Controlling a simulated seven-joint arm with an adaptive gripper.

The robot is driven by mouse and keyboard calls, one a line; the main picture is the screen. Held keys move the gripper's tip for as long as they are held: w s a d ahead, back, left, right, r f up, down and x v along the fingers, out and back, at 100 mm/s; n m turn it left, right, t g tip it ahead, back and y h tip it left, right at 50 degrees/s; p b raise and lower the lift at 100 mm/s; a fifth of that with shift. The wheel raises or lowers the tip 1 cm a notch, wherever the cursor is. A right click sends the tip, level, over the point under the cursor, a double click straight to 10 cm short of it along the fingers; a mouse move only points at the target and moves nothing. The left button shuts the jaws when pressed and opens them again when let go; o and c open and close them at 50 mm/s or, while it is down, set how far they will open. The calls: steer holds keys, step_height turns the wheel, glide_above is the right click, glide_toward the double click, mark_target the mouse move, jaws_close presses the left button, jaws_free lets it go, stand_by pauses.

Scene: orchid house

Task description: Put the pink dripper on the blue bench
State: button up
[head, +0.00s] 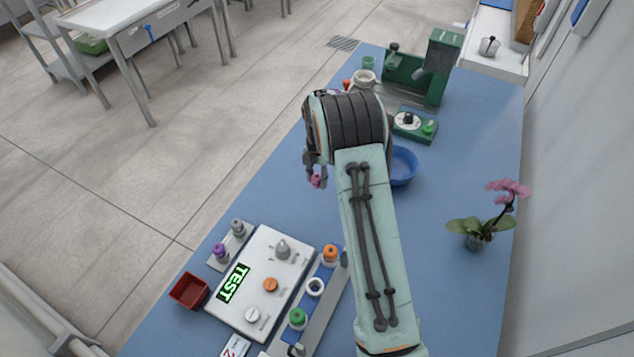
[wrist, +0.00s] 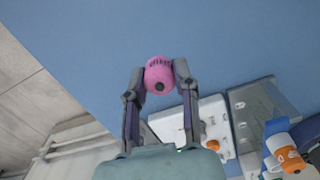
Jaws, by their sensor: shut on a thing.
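The pink dripper (wrist: 159,76) is held between the two fingers of my gripper (wrist: 160,80), which is shut on it. In the head view the pink dripper (head: 317,181) shows small below my gripper (head: 314,172), near the left edge of the blue bench (head: 275,205). In the wrist view bare blue bench (wrist: 235,40) lies behind the dripper, and I cannot tell how high above it the dripper is. Part of the gripper is hidden by my arm in the head view.
A white board (head: 240,300) with a TEST label, a red box (head: 189,291) and a rail with several coloured drippers (head: 330,253) stand at the front. A blue bowl (head: 403,166), an orchid (head: 478,240) and a green machine (head: 420,75) are farther right and back.

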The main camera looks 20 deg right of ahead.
mark_target(315, 194)
steer(key=shift+w+d+f, duration=0.15)
steer(key=shift+w+f, duration=0.7)
steer(key=shift+f, duration=0.1)
steer(key=shift+w+f, duration=0.2)
steer(key=shift+f, duration=0.8)
steer(key=shift+w+f, duration=0.15)
steer(key=shift+f, duration=0.8)
steer(key=shift+f, duration=0.1)
steer(key=o, duration=0.8)
steer(key=shift+o, duration=0.2)
